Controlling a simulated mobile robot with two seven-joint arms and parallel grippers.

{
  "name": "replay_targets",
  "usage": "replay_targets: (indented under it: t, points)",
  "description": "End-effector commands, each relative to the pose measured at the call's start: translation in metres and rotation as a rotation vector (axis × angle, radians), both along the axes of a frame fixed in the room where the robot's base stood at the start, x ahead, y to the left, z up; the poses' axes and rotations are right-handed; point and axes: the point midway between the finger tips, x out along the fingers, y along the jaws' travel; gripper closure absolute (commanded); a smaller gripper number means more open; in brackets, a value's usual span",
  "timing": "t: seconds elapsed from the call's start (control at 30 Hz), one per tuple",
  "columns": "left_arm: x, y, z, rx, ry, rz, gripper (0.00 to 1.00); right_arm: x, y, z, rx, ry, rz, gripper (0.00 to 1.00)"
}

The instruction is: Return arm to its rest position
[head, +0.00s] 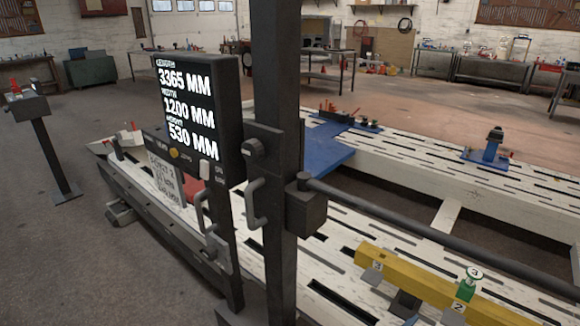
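A dark post (277,100) stands upright beside a slotted white bench. A long dark horizontal arm (430,238) extends from a block (305,208) on the post toward the lower right and leaves the picture at the right edge. It passes above the bench. A grey handle (256,203) sits on the post, with a round knob (252,148) above it. Neither of my grippers shows in the head view, so I cannot see where they are or whether they hold anything.
A black display panel (188,112) reads 3365, 1200 and 530 mm. A yellow beam (410,278) with numbered tags and a green-topped piece (470,283) lies on the white bench (420,165). A blue plate (322,145) lies farther back. A pedestal (50,150) stands left; floor (95,240) is clear.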

Motion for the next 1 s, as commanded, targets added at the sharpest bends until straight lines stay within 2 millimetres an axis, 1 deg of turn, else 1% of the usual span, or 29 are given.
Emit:
replay_targets:
  t: [0.03, 0.07, 0.1, 0.13, 0.17, 0.2, 0.27, 0.3, 0.37, 0.4, 0.43, 0.47, 0.5, 0.57, 0.6, 0.67, 0.7, 0.77, 0.8, 0.9, 1.0]
  points:
    - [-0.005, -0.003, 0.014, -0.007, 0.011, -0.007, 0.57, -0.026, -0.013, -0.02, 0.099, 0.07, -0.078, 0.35]
    - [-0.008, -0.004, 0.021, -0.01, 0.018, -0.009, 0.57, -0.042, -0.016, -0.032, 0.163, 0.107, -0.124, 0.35]
    - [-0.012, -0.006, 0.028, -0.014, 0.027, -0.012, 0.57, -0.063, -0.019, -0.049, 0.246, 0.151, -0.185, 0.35]
    - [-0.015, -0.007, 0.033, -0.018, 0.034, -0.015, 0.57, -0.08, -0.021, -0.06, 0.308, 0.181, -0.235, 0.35]
    - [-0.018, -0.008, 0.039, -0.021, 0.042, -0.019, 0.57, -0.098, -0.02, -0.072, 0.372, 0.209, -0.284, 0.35]
    - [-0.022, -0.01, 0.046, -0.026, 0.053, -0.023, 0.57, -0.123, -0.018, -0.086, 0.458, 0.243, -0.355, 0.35]
    - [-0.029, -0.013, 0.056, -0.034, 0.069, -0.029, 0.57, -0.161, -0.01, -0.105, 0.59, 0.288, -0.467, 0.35]
    - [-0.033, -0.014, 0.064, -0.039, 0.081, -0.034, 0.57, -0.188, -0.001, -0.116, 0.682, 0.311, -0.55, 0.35]
    - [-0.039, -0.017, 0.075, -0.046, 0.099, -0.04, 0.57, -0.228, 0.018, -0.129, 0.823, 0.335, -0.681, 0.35]
    - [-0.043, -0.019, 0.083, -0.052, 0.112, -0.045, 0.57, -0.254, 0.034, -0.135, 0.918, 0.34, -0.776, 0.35]
    - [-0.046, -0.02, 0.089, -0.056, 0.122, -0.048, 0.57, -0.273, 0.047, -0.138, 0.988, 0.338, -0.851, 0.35]
    - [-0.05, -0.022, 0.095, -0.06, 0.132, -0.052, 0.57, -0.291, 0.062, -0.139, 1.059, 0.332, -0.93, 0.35]
    - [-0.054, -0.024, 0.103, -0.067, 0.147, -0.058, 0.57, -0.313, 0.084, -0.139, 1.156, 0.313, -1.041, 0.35]
    - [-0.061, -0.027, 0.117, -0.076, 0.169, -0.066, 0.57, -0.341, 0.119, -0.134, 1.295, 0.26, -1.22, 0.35]
    - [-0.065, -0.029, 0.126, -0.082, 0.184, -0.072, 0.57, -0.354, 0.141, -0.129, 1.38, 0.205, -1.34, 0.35]
    - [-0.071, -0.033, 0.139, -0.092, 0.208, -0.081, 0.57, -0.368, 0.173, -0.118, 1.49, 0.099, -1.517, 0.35]
    - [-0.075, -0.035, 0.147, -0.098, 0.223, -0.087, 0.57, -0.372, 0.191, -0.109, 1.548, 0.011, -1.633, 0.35]
    - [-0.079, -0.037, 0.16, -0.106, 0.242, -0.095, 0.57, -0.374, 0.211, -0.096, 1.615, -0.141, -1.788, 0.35]
    - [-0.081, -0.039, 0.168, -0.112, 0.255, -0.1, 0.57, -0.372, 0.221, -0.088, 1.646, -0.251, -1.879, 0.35]
    - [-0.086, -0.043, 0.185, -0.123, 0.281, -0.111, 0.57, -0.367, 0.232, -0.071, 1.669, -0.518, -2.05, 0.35]
    - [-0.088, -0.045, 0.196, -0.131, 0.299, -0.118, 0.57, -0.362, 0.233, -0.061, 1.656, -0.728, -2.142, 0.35]
